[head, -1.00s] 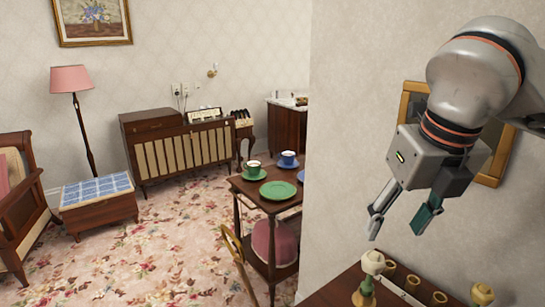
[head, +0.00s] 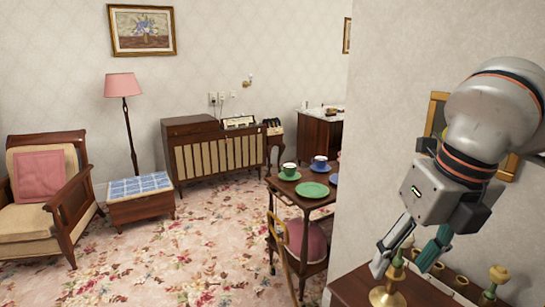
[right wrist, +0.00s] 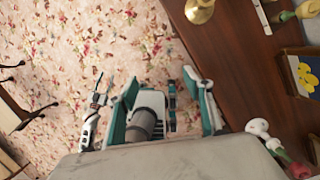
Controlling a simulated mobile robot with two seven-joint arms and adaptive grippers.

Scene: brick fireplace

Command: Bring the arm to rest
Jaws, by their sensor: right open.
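My right arm (head: 490,125) comes in at the right edge of the head view and hangs bent downward. Its right gripper (head: 402,266) is open and empty, with its fingers pointing down, in front of the wall and over the wooden top. A brass candlestick (head: 388,298) shows close to the fingertips; I cannot tell whether they touch. In the right wrist view my right gripper (right wrist: 163,85) shows spread teal fingers with carpet beyond them. My left gripper is not in the head view.
The dark wooden top (head: 350,288) holds several small items, including a second candle-like piece (head: 497,277). A framed picture hangs behind my arm. A small table (head: 307,212) with cups and plates stands left of the wall corner. The flowered carpet (head: 180,260) is open.

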